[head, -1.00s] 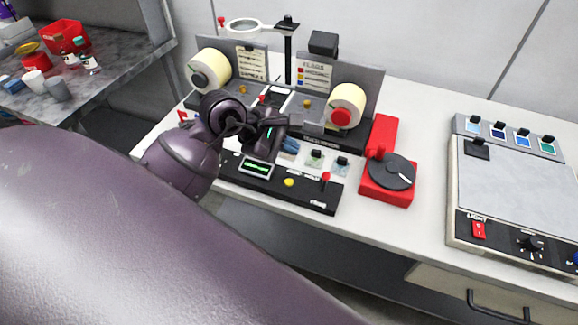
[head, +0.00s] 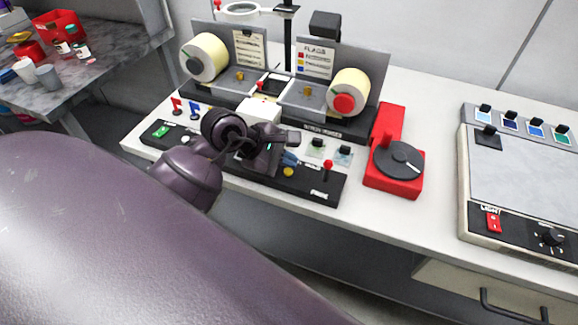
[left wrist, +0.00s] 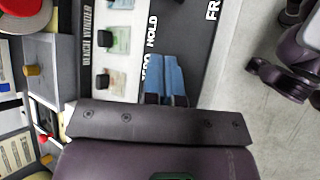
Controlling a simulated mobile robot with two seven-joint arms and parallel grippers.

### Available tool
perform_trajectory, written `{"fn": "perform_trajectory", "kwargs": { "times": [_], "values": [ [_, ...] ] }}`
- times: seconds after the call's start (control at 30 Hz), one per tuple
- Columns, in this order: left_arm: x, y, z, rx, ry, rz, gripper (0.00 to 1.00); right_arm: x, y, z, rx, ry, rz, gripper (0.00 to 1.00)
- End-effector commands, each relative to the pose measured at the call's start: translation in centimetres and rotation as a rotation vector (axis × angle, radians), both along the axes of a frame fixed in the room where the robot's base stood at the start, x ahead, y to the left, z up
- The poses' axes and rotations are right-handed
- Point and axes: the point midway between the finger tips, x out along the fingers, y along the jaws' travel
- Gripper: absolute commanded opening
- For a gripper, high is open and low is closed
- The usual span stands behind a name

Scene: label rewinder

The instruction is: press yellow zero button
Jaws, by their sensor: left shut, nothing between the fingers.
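The yellow button (head: 288,172) sits on the black front control panel (head: 318,187) of the label rewinder, left of a red-knobbed lever (head: 327,167). My left gripper (head: 291,158) is over the panel, its blue fingers shut and empty. The fingertips show just behind the button in the head view; contact cannot be told. In the left wrist view the shut blue fingers (left wrist: 166,78) point at the panel beside the printed words ZERO and HOLD. The button is not visible there.
Two label rolls, left (head: 204,57) and right (head: 349,91), stand behind the panel. Switches (head: 317,149) lie near the fingers. A red dispenser (head: 392,160) stands right of the rewinder, then a light box (head: 520,180). Bare tabletop lies between them.

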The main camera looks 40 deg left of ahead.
Motion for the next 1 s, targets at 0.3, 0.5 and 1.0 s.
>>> {"fn": "perform_trajectory", "kwargs": {
  "times": [0.3, 0.5, 1.0],
  "values": [
    [0.0, 0.0, -0.2, -0.001, 0.000, -0.001, 0.00, -1.0, -0.2, -1.0, -0.001, 0.025, -0.006, 0.43],
    [0.0, 0.0, -0.2, -0.001, 0.000, -0.001, 0.00, -1.1, -0.2, -1.0, -0.001, 0.025, -0.006, 0.43],
    [0.0, 0.0, -0.2, -0.001, 0.000, -0.001, 0.00, 0.0, 0.0, -0.2, 0.000, -0.001, 0.000, 0.43]
  ]
}}
